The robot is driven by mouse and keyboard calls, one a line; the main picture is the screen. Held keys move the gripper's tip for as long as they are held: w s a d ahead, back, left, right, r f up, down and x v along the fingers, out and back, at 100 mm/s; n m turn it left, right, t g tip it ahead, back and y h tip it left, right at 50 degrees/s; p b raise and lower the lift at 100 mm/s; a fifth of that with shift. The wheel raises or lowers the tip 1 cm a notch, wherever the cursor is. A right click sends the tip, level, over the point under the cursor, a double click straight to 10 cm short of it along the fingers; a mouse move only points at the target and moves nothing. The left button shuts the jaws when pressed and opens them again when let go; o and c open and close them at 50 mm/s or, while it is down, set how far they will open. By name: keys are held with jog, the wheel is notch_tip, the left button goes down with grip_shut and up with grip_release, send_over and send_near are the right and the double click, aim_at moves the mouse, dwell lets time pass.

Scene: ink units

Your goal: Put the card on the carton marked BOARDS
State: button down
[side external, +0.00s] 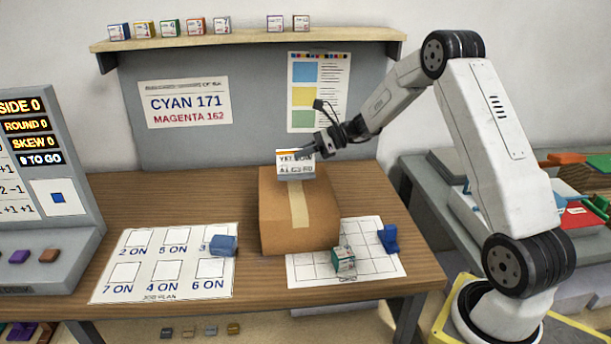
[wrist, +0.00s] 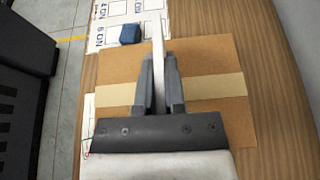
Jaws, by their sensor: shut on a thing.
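The card (side external: 295,164) is white with dark print and an orange strip on its upper edge. My gripper (side external: 312,150) is shut on it and holds it upright over the back of a brown carton (side external: 275,215). I cannot tell whether the card's lower edge touches the carton. In the wrist view, the card (wrist: 158,40) is edge-on, a thin pale strip between the two fingers of my gripper (wrist: 158,78), with the carton top (wrist: 215,62) beneath. The carton has a tan tape strip; no BOARDS marking is readable on the faces I see.
A blue block (side external: 223,245) lies on the job plan sheet (side external: 150,285). A teal-and-white block (side external: 344,260) and a blue piece (side external: 388,238) are on the grid sheet (side external: 375,265). A shelf (side external: 250,40) with several small boxes runs above. A display console (side external: 50,210) stands left.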

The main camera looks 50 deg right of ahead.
aim_at(301, 171)
jog(key=shift+w+d+f, duration=0.1)
jog(key=shift+w+f, duration=0.2)
jog(key=shift+f, duration=1.55)
jog(key=shift+f, duration=0.15)
jog(key=c, duration=0.7)
grip_release()
jog(key=shift+r, duration=0.25)
jog(key=v, duration=1.2)
